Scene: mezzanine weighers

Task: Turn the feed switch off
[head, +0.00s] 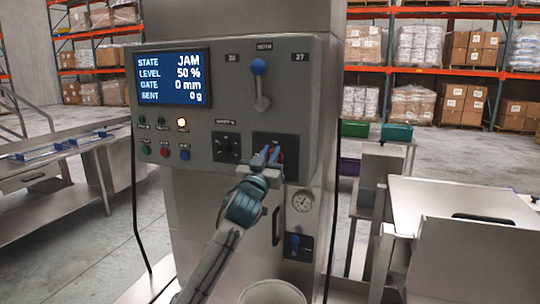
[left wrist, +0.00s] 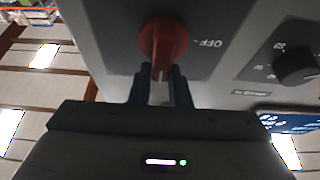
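The feed switch is a red rotary knob (left wrist: 163,40) on a dark plate on the machine's grey front. An "OFF" label, upside down in the left wrist view, lies to its right; the red handle points down in that picture, not at the label. My left gripper (left wrist: 160,80) has its two fingers close on either side of the handle and looks shut on it. In the head view my left gripper (head: 267,158) reaches up to the plate (head: 290,143) and hides most of the knob. My right gripper is not in view.
The machine's screen (head: 172,79) reads JAM, level 50 %, gate 0 mm, sent 0 g. A pale bucket (head: 272,292) stands below.

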